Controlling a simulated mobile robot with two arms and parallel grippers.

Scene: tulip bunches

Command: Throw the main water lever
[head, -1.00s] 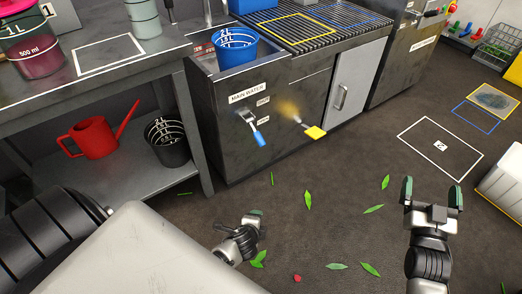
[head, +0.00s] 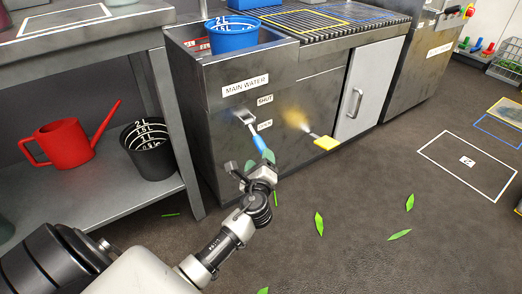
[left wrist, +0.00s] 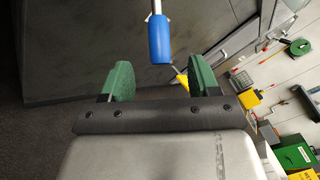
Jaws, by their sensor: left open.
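The main water lever (head: 258,143) has a blue grip on a metal shank. It sticks out from the dark cabinet front under the "MAIN WATER" label (head: 245,86) and slants down to the right, past the "SHUT" label (head: 265,100) and the "OPEN" label (head: 265,125). My left gripper (head: 259,164) is open just below the blue grip. In the left wrist view the blue grip (left wrist: 160,38) lies beyond the fingertips, centred between the two green fingers (left wrist: 162,76), with no contact visible. My right gripper is out of view.
A yellow-handled lever (head: 325,142) sticks out just right of the blue one. A blue bucket (head: 233,35) stands in the sink above. A red watering can (head: 62,145) and a black bucket (head: 150,150) are on the left shelf. Leaves lie on the floor.

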